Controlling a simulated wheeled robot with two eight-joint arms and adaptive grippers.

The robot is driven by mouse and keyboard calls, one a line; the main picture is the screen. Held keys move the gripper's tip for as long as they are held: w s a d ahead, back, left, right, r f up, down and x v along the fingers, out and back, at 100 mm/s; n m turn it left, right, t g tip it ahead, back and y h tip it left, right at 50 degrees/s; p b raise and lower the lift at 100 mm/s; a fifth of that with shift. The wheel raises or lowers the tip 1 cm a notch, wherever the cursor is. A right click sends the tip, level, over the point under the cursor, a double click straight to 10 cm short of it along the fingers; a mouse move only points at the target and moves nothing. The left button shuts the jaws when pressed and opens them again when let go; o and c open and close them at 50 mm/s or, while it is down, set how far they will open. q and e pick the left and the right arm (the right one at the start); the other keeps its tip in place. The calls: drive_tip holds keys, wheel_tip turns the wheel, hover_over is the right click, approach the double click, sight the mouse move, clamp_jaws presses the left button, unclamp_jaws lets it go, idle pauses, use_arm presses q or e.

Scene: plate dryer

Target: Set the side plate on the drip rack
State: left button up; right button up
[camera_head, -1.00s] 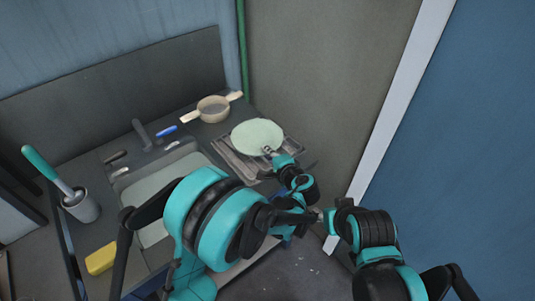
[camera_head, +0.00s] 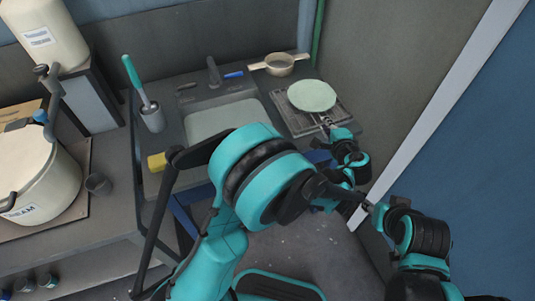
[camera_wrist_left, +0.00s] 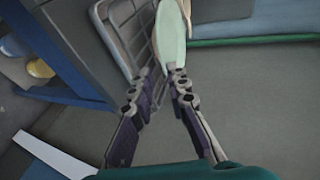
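The side plate (camera_head: 312,95) is pale green and round. In the head view it lies flat over the grey drip rack (camera_head: 288,122). My left gripper (camera_head: 326,122) is at the plate's near edge. In the left wrist view the plate (camera_wrist_left: 171,38) shows nearly edge-on beside the wire rack (camera_wrist_left: 126,25). There my left gripper (camera_wrist_left: 160,72) has its fingertips apart with a gap between them; the plate's edge is close to the right-hand fingertip, and I cannot tell whether they touch. My right arm comes in at the lower right; its fingers are not clear.
A sink (camera_head: 222,118) is left of the rack, with a strainer (camera_head: 279,64) behind. A brush in a holder (camera_head: 152,117), a yellow sponge (camera_head: 157,162) and a big pot (camera_head: 38,175) are farther left. A wall closes off the right side.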

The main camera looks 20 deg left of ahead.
use_arm(q)
drive_tip(key=s+a+r+n+g+h, duration=0.4)
drive_tip(key=s+a+n, duration=0.5)
drive_tip(key=s+a, duration=0.85)
drive_tip(key=s+a+n+g+h, duration=0.1)
drive_tip(key=s+n, duration=0.3)
drive_tip(key=s, duration=0.5)
drive_tip(key=shift+s+a, duration=0.35)
drive_tip(key=shift+a, duration=0.1)
